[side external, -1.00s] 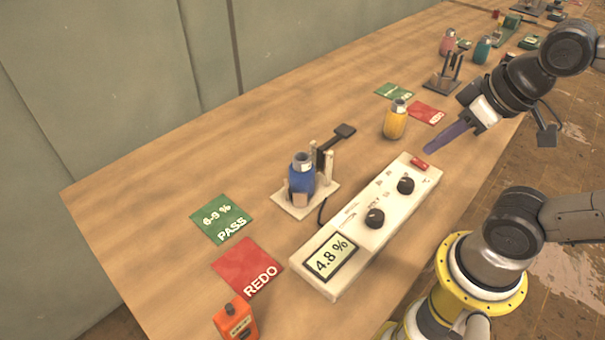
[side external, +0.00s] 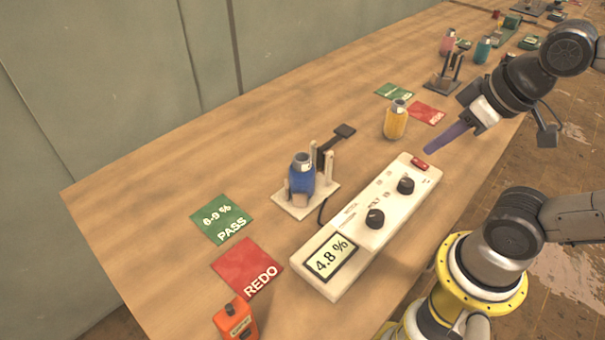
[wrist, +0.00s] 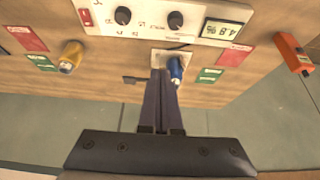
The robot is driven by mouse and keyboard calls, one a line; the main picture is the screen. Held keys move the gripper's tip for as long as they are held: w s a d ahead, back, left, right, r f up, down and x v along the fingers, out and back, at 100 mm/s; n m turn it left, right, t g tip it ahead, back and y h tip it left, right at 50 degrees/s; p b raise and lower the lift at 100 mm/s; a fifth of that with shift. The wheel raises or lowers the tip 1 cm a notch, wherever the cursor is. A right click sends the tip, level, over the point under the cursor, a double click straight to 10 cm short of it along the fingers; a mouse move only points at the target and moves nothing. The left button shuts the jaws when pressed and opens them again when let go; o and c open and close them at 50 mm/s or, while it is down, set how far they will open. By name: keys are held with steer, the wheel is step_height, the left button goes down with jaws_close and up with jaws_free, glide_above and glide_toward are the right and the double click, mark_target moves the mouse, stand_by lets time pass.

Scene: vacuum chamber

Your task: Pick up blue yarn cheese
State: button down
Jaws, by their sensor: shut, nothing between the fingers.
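The blue yarn cheese (side external: 302,181) is a blue wound body on a pale core. It stands upright in the small pale stand (side external: 318,199) behind the white meter box. In the wrist view the blue yarn cheese (wrist: 176,69) shows just right of the finger tips. My gripper (side external: 429,150) is shut and empty, held in the air to the right of the yellow yarn cheese, well away from the blue one. In the wrist view my gripper (wrist: 160,78) shows as two dark fingers close together.
The white meter box (side external: 366,226) reads 4.8 %. A yellow yarn cheese (side external: 396,120) stands behind its far end. A green PASS card (side external: 221,219), a red REDO card (side external: 247,267) and an orange device (side external: 236,320) lie at left. The table's back left is clear.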

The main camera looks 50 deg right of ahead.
jaws_free()
stand_by(0.3)
steer(key=w+r+n+g, duration=0.1)
steer(key=w+r+n, duration=0.5)
steer(key=w+n, duration=0.3)
steer(key=n+g, duration=0.4)
steer(key=n, duration=0.5)
glide_above(301, 154)
steer(key=s, duration=0.1)
step_height(301, 154, down, 9)
steer(key=shift+g, duration=0.3)
steer(key=f, duration=0.7)
steer(key=a+f, duration=0.1)
steer(key=f, duration=0.2)
steer(key=shift+f, duration=3.1)
